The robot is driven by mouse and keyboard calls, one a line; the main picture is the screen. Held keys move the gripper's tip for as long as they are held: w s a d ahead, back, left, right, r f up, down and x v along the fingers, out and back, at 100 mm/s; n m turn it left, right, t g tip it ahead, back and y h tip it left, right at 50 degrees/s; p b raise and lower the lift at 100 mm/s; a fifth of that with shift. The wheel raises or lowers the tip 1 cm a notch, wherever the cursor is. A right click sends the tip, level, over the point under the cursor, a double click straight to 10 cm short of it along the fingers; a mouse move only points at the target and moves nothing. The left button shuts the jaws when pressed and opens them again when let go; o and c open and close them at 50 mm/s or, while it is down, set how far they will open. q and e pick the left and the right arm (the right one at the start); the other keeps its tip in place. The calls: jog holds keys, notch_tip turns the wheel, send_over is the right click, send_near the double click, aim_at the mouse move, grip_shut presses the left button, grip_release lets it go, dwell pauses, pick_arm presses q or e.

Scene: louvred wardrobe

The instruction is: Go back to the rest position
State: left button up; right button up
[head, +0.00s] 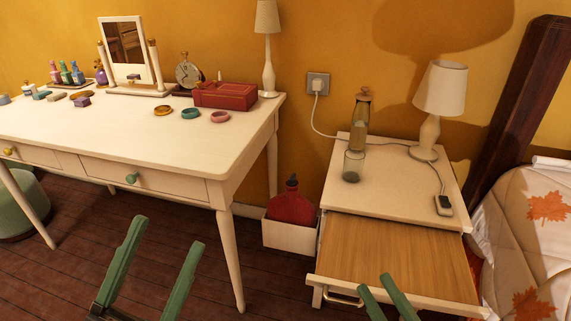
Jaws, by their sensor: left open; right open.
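My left gripper (169,232) is at the lower left, in front of the white dressing table (130,128). Its two green fingers are spread wide with nothing between them. My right gripper (375,283) is at the bottom, by the front edge of the nightstand's pulled-out drawer (400,252). Its green fingers are apart and appear empty. I cannot tell whether they touch the drawer front. The drawer's wooden bottom shows bare, and its metal handle (342,296) is left of the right gripper.
The nightstand top (388,180) holds a lamp (439,100), a bottle, a glass and a small dark device. A white box (290,235) with a red bottle (291,206) stands between the tables. A bed (535,230) is at the right. Dark floor is open between the table legs.

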jog(key=s+a+r+m+t+y, duration=0.1)
jog(key=s+r+m+y, duration=0.15)
jog(key=r, duration=0.55)
jog(key=s+a+r+m+t+y, duration=0.15)
jog(key=r+m, duration=0.25)
jog(key=r, duration=0.5)
pick_arm(q)
jog(key=w+a+f+n+g+y+p, duration=0.35)
jog(key=w+f+n+y+p, duration=0.5)
jog(key=p, duration=0.75)
pick_arm(e)
jog(key=w+d+f+m+g+h, duration=0.2)
jog(key=w+f+m+g+h, duration=0.3)
jog(key=w+f+m+h, duration=0.45)
pick_arm(q)
jog(key=s+f+n+g+y+p, duration=0.1)
jog(key=s+f+g+y+p, duration=0.3)
jog(key=s+f+g+p, duration=0.5)
jog(key=s+f+p, duration=0.1)
jog(key=p, duration=0.3)
jog(key=shift+s+a+n, duration=0.3)
jog(key=shift+s+n, duration=0.05)
pick_arm(e)
jog(key=s+d+f+m+g+h, duration=0.1)
jog(key=s+f+g+h, duration=0.3)
jog(key=s+f+g, duration=0.4)
jog(key=s+d+f, duration=0.1)
jog(key=s, duration=0.3)
jog(key=shift+s+d, duration=0.15)
jog(key=shift+s, duration=0.05)
